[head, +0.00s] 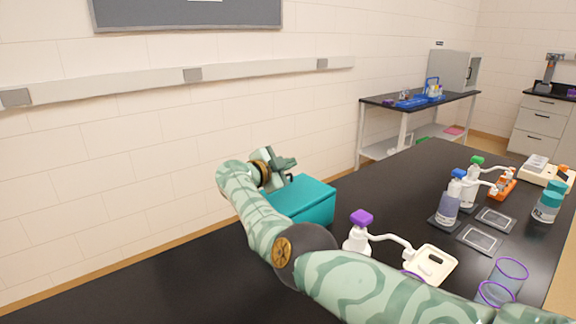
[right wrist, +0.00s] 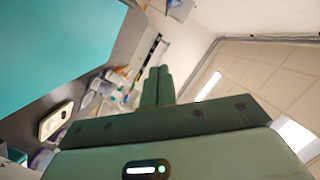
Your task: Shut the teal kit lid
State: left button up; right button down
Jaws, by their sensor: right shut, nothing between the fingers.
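The teal kit (head: 312,209) stands at the far left end of the black table in the head view. Its lid (head: 307,188) looks flat and level on top, with no raised panel visible. My right arm hides the kit's left part. My right gripper (head: 285,165) is above the lid's back left part, shut and empty; I cannot tell whether it touches. In the right wrist view the shut fingers (right wrist: 157,86) point away from the camera, and a broad teal surface (right wrist: 50,45) of the kit fills the upper left. My left gripper is out of view.
Other pump bottles (head: 449,205), dark plates (head: 480,238) and purple-rimmed cups (head: 510,270) are farther right. The table behind the kit is clear.

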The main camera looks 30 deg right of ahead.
jog(key=shift+a, duration=0.1)
jog(key=p+v, duration=0.5)
jog(key=v, duration=1.1)
jog(key=shift+a+f, duration=0.1)
